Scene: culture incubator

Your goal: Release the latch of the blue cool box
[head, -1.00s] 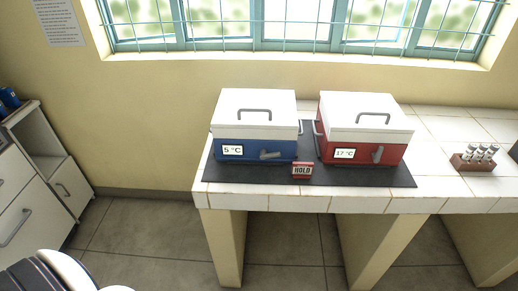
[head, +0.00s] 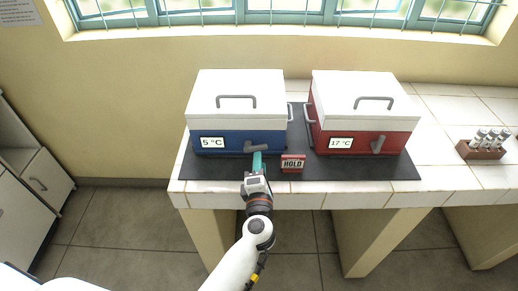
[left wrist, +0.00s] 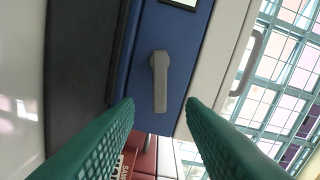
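The blue cool box (head: 232,149) stands on a dark mat with its white lid down and a "5 °C" label on its front. Its grey latch (head: 264,146) lies nearly level on the front, to the right of the label. The latch also shows in the left wrist view (left wrist: 159,82). My left gripper (head: 257,158) is just in front of the latch. Its green fingers are open (left wrist: 161,104), and the latch's free end lies ahead of the gap between them, with no contact seen. My right gripper is out of view.
A red "HOLD" sign (head: 292,163) stands close to the right of my left gripper. A red cool box (head: 361,145) with a "17 °C" label is to the right. A rack of tubes (head: 481,150) stands at the far right. The dark mat (head: 386,172) has bare room in front.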

